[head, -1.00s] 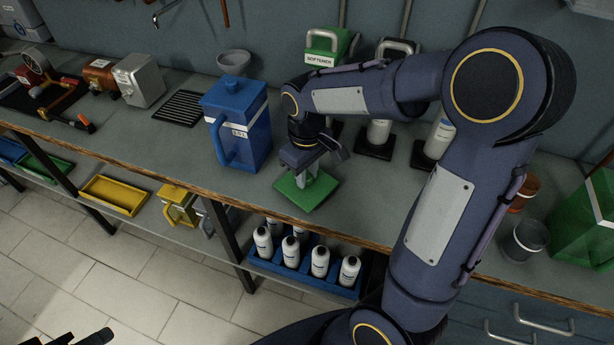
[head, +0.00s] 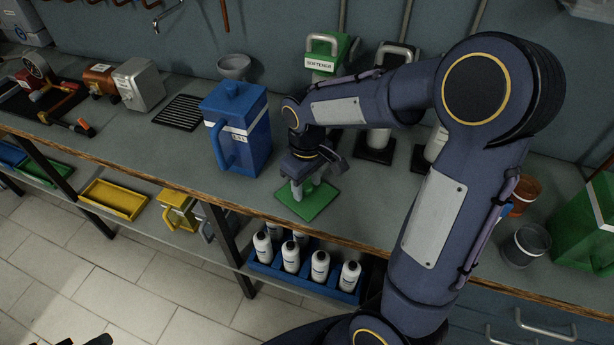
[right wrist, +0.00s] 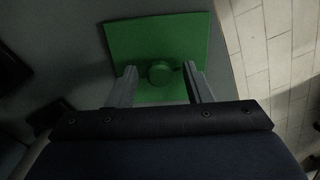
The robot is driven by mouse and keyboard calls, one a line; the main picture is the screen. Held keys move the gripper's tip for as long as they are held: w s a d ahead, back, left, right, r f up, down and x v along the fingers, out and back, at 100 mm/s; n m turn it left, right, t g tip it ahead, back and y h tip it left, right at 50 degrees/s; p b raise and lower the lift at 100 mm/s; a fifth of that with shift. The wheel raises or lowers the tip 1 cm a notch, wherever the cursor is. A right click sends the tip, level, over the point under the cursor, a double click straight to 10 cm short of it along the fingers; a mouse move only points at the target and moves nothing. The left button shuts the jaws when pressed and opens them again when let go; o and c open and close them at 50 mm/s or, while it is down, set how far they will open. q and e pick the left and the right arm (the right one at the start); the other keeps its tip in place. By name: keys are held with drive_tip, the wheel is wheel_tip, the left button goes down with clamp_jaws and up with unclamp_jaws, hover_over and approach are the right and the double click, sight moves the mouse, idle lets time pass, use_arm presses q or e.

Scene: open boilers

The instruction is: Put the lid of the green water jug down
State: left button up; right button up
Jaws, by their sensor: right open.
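The green lid (head: 321,206), a square plate with a round knob, lies flat on the grey bench near its front edge. It also shows in the right wrist view (right wrist: 140,42), with its knob (right wrist: 160,73) between my fingers. My right gripper (head: 307,188) is open over the lid, one finger on each side of the knob with gaps between. It also shows in the right wrist view (right wrist: 162,78). A green container (head: 585,225), probably the water jug, stands at the right edge, partly cut off. A dark part at the bottom left edge may be my left gripper (head: 88,341); its jaws are unclear.
A blue lidded jug (head: 255,135) stands just left of the lid. Behind my right arm are a green softener dispenser (head: 322,64) and bottles on dark stands. A grey cup (head: 526,244) stands at the right. A blue crate (head: 345,296) of white bottles sits below.

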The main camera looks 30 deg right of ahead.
sight(307, 186)
wheel_tip(307, 186, up, 11)
drive_tip(key=s+a+f+m+t+y, duration=0.1)
drive_tip(key=s+a+m+t+y, duration=0.1)
drive_tip(key=s, duration=0.6)
drive_tip(key=s+a+f+m+t+y, duration=0.1)
drive_tip(key=s+a+m+t, duration=0.1)
drive_tip(key=s, duration=0.7)
drive_tip(key=shift+f+m+t+y+p, duration=0.2)
drive_tip(key=shift+m+t+y+p, duration=0.2)
drive_tip(key=shift+m+t, duration=0.35)
